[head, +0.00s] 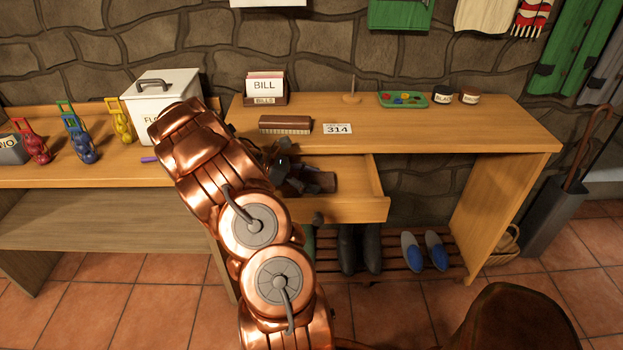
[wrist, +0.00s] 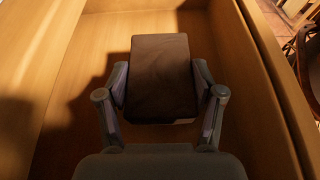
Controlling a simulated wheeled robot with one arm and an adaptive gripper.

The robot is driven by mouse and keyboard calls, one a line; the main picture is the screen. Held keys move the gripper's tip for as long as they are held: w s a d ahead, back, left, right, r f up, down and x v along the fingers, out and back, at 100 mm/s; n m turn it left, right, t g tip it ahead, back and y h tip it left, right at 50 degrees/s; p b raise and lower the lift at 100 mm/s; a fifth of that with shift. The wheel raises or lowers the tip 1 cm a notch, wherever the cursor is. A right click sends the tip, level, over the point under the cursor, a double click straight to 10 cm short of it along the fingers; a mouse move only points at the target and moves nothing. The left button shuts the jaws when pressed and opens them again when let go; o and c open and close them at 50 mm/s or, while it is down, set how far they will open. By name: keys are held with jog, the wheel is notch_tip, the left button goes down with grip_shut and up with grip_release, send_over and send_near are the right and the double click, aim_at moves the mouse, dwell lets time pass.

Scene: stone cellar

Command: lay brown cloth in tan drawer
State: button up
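The tan drawer (head: 357,207) is pulled out under the desk top, and its wooden floor and walls fill the wrist view (wrist: 70,110). The brown cloth (wrist: 160,75) is a folded, block-like bundle between the two fingers of my gripper (wrist: 161,95), which press on its left and right sides. In the head view my gripper (head: 298,178) is inside the drawer's outline, with the cloth (head: 326,182) showing at its right. My arm hides the drawer's left part. I cannot tell whether the cloth touches the drawer floor.
On the desk top (head: 450,125) are a brush (head: 285,124), a 314 card (head: 338,129), a bill holder (head: 265,88), a green tray (head: 403,99) and two small jars. Boots (head: 360,248) and blue slippers (head: 424,250) stand on a rack below. A white box (head: 165,92) stands left.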

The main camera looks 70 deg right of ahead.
jog(key=o, duration=0.4)
jog(key=shift+r, duration=0.15)
